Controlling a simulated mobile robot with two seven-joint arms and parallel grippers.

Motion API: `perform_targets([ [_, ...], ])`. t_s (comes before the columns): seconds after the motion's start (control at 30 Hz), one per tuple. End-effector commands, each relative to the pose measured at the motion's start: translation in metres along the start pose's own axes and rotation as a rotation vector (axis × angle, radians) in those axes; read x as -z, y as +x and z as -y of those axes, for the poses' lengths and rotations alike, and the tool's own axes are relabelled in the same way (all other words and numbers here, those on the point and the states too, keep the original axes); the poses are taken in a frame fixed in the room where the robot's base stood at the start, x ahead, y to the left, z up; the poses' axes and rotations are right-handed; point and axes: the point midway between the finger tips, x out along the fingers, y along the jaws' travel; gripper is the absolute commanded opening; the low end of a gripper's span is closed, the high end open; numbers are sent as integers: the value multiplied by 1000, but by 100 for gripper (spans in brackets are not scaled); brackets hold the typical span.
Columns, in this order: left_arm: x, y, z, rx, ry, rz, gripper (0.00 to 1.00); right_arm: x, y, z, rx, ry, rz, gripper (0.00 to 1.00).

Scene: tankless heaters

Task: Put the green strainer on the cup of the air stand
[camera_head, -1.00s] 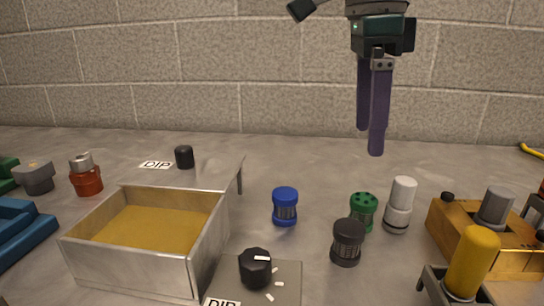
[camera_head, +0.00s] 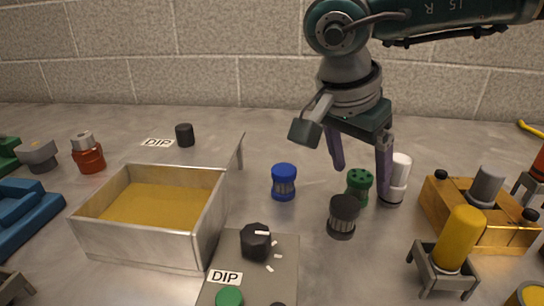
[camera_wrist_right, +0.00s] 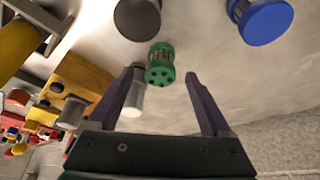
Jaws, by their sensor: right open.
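The green strainer (camera_head: 360,184) stands upright on the table, between the dark grey strainer and a white cylinder. It also shows in the right wrist view (camera_wrist_right: 160,64), just beyond and between the fingertips. My right gripper (camera_head: 362,184) is open, with its purple fingers pointing down around the green strainer's place in the head view; I see no contact. The air stand is not clearly identifiable; a small grey stand (camera_head: 423,262) with a yellow cylinder is at the lower right, and no label shows on it. My left gripper is not in view.
A dark grey strainer (camera_head: 342,222) and a white cylinder (camera_head: 399,172) stand close to the green strainer. A blue strainer (camera_head: 284,183) is left of them. A wooden block (camera_head: 437,203) is at the right, and a metal box (camera_head: 140,245) at the left.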

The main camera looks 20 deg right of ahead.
Motion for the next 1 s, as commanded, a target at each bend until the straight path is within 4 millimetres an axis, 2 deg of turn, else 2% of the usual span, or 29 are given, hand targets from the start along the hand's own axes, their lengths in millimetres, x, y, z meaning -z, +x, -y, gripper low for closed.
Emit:
perform_targets([
  [0.1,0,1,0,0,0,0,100,0,10,0,-1,1,0,83],
  [0.33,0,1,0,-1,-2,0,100,0,10,0,1,0,1,82],
  [1.0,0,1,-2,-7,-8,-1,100,0,10,0,1,1,1,7],
])
